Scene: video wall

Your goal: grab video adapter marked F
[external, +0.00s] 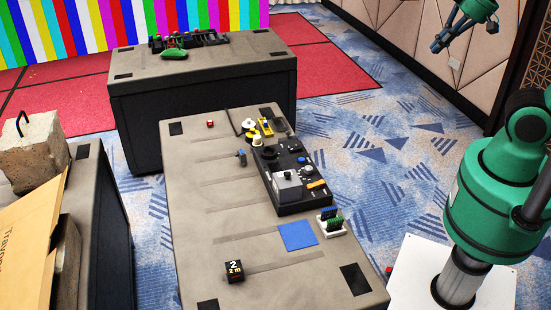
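No letter F can be read at this size, so I cannot tell which thing is the video adapter marked F. Several small green, blue and dark pieces (334,224) stand in a white holder (329,231) at the right edge of the near table; they may be adapters. A small blue-and-grey piece (241,157) and a small red piece (210,123) lie farther back. My gripper (438,45) hangs at the top right, over the carpet beyond the tables and away from these pieces. Its fingers are too small to tell whether they are open.
The near table (195,215) also bears a black tray of equipment (300,205), a blue square (298,236) and a black box marked 2 (234,271). Another table (215,65) stands behind. A concrete block (35,150) and cardboard (30,245) are at the left. The near table's left side is mostly clear.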

